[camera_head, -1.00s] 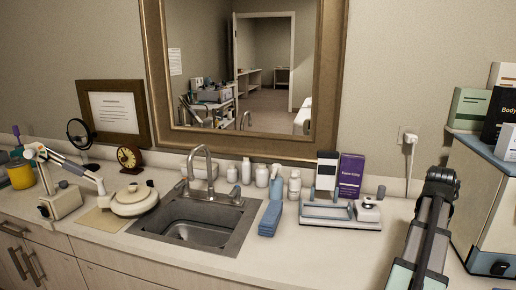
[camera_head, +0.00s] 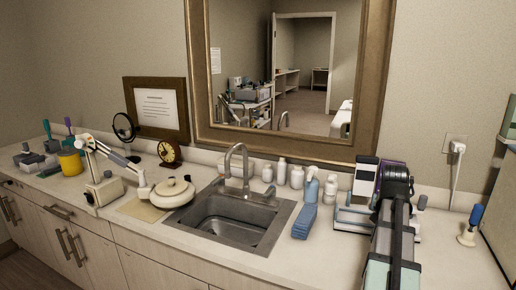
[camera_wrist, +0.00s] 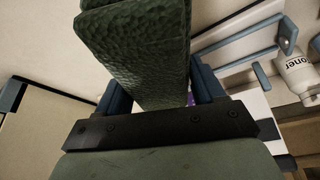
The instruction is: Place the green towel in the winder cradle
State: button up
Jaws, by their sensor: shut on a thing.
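My gripper (camera_wrist: 163,92) is shut on the green towel (camera_wrist: 140,50), a dark green, textured, folded bundle that stands out past the fingers in the wrist view. In the head view my arm hides the towel and the fingers. A low white and blue tray-like stand (camera_head: 349,221), which looks like the winder cradle, sits on the counter right of the sink. My arm covers its right part. Blue bars of this stand (camera_wrist: 236,40) also show at the upper right of the wrist view, beside the towel and apart from it.
A folded blue towel (camera_head: 304,221) lies between the sink (camera_head: 232,222) and the stand. Several bottles (camera_head: 297,177) stand behind it, along the wall. A blue-handled brush (camera_head: 470,226) stands at the right. The counter front between blue towel and arm is clear.

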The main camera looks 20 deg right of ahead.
jog(key=w+a+n+t+y, duration=0.1)
jog(key=w+a+n, duration=0.2)
jog(key=w+a, duration=0.7)
jog(key=w+a+n+t, duration=0.15)
jog(key=w+a, duration=0.35)
jog(key=a, duration=0.9)
jog(key=w+a+n+y, duration=0.1)
jog(key=w+a+n, duration=0.1)
jog(key=a, duration=1)
jog(key=w+a+n, duration=0.3)
jog(key=a, duration=1)
jog(key=shift+r+y, duration=0.25)
jog(key=shift+y, duration=0.15)
jog(key=w+d+m+h, duration=0.25)
jog(key=d+m, duration=0.25)
jog(key=d, duration=0.6)
jog(key=r+m+g, duration=0.2)
jog(key=m+g, duration=0.5)
jog(key=m, duration=1)
send_over(365, 220)
jog(key=w+a, duration=0.1)
jog(key=shift+a+f, duration=0.15)
jog(key=shift+f, duration=4.4)
